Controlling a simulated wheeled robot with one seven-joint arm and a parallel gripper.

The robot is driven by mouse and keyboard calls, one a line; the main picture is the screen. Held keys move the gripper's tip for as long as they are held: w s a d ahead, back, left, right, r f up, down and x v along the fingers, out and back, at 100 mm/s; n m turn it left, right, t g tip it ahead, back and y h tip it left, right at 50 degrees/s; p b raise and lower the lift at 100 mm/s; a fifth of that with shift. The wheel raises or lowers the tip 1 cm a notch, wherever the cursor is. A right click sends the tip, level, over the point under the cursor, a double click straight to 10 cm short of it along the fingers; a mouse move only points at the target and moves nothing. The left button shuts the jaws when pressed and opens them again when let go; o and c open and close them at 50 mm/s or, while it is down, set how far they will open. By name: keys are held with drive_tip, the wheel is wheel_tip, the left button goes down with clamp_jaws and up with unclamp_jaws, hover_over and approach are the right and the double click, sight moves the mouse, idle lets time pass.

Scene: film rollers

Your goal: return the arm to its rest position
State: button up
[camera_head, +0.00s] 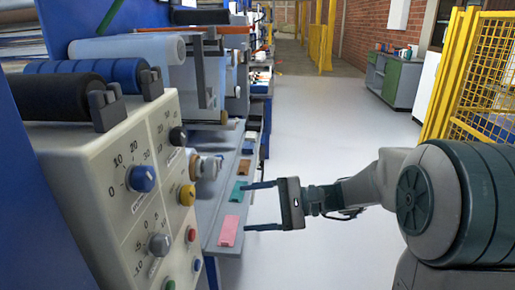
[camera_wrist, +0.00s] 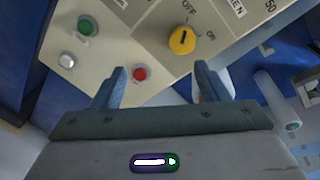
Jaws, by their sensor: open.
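My gripper (camera_head: 246,207) is at the end of my arm, which reaches in from the right in the head view. Its two fingers are spread apart and point left toward the machine, with nothing between them. In the wrist view my gripper (camera_wrist: 160,72) also shows open and empty. Beyond the fingers there is the control panel (camera_wrist: 130,48) with a yellow knob (camera_wrist: 182,40), a red button (camera_wrist: 140,74), a green button (camera_wrist: 88,26) and a white button (camera_wrist: 67,60). I cannot tell the exact gap between fingertips and panel.
The machine's panel (camera_head: 95,170) with knobs fills the left side. A grey shelf (camera_head: 215,207) holds a pink block (camera_head: 229,231), a teal block (camera_head: 238,191) and others close to the fingers. A yellow fence (camera_head: 475,75) stands at right. The floor (camera_head: 320,115) between is clear.

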drive_tip(key=s+d+r+n+g+h+p, duration=0.1)
drive_tip(key=s+d+r+n+h+p, duration=0.15)
drive_tip(key=s+h+p, duration=0.3)
drive_tip(key=s+d+r+n+h+p, duration=0.2)
drive_tip(key=s+d+r+h+p, duration=0.15)
drive_tip(key=s+p, duration=0.2)
drive_tip(key=s+d+r+n+t+h+p, duration=0.3)
drive_tip(key=s+d+r+h+p, duration=0.1)
drive_tip(key=d+r+h+p, duration=0.2)
drive_tip(key=d+h+p, duration=0.1)
drive_tip(key=d+p, duration=0.1)
drive_tip(key=d, duration=0.1)
drive_tip(key=shift+s+d+r+t, duration=0.2)
drive_tip(key=shift+d+r+t, duration=0.1)
drive_tip(key=shift+d, duration=0.1)
drive_tip(key=shift+n, duration=0.25)
